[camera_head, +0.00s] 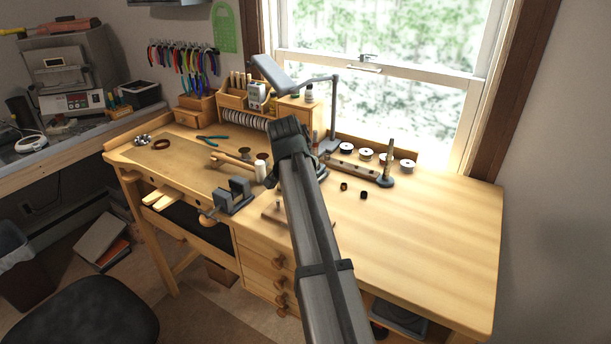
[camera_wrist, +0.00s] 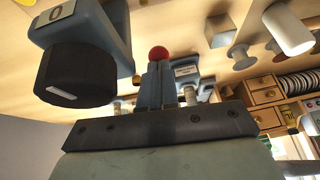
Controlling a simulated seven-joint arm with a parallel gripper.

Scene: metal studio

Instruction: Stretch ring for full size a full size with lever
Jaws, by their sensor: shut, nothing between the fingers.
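My gripper (camera_wrist: 157,78) shows in the wrist view with its fingers shut together and nothing between them. A red ball (camera_wrist: 158,53), perhaps a lever knob, appears just beyond the fingertips; I cannot tell whether they touch. A blue-grey device with a black round part (camera_wrist: 85,75) is close on the left of that view. In the head view my arm hides the gripper's tips. Two small dark ring-like pieces, one brownish (camera_head: 344,186) and one darker (camera_head: 364,194), lie on the bench right of my arm. I cannot tell which device is the stretcher.
A dark stand with an upright rod (camera_head: 387,165) is on the bench (camera_head: 440,240) beside several round tins. A grey vise-like tool (camera_head: 235,195) sits at the front edge. Pliers (camera_head: 212,137) lie left. A desk lamp (camera_head: 333,110) stands behind. The bench's right part is clear.

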